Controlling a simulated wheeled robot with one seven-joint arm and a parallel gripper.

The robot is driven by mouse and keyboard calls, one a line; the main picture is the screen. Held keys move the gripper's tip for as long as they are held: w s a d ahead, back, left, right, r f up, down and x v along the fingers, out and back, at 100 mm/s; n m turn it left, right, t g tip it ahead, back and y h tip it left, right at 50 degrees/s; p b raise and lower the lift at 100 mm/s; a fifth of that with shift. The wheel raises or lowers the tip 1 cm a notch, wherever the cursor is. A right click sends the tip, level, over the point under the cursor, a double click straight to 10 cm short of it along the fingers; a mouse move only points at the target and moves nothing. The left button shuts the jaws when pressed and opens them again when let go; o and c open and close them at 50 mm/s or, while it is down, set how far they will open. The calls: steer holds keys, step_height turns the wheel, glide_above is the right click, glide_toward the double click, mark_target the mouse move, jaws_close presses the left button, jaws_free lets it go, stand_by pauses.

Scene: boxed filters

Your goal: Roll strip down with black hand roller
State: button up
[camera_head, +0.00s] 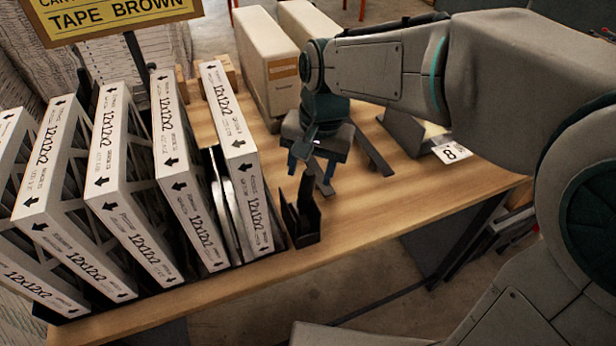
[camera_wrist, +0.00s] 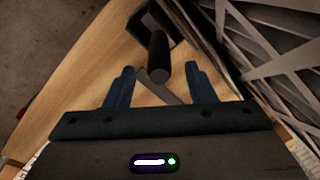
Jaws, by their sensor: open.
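A black upright piece, which looks like the hand roller's handle (camera_head: 306,190), stands in a dark holder (camera_head: 304,228) at the table's front edge. In the wrist view the black handle (camera_wrist: 158,52) points toward me, just beyond and between my blue fingertips. My gripper (camera_head: 311,168) is open and empty above the table, behind the holder; its fingers also show in the wrist view (camera_wrist: 160,72). They do not appear to touch the handle. The roller's wheel is not distinguishable. I cannot clearly identify the strip; a brown patch (camera_head: 284,67) shows on a white box (camera_head: 268,55).
Several white-edged filters (camera_head: 240,150) lean in a row on the left, close to the holder. Dark bars (camera_head: 372,150) lie on the wooden table (camera_head: 400,205). A number 8 card (camera_head: 451,152) is at right. A yellow sign (camera_head: 110,15) stands behind. The front right tabletop is clear.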

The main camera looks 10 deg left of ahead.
steer(key=shift+a+f, duration=0.15)
steer(key=shift+f, duration=0.85)
steer(key=shift+a+f, duration=0.1)
steer(key=shift+f, duration=0.85)
jaws_close()
steer(key=c, duration=0.7)
jaws_free()
steer(key=shift+c, duration=0.2)
steer(key=c, duration=0.3)
steer(key=shift+d+r+p, duration=0.15)
steer(key=shift+r+p, duration=0.2)
steer(key=shift+r, duration=0.05)
step_height(320, 180, up, 13)
steer(key=p, duration=1)
steer(key=shift+f, duration=0.1)
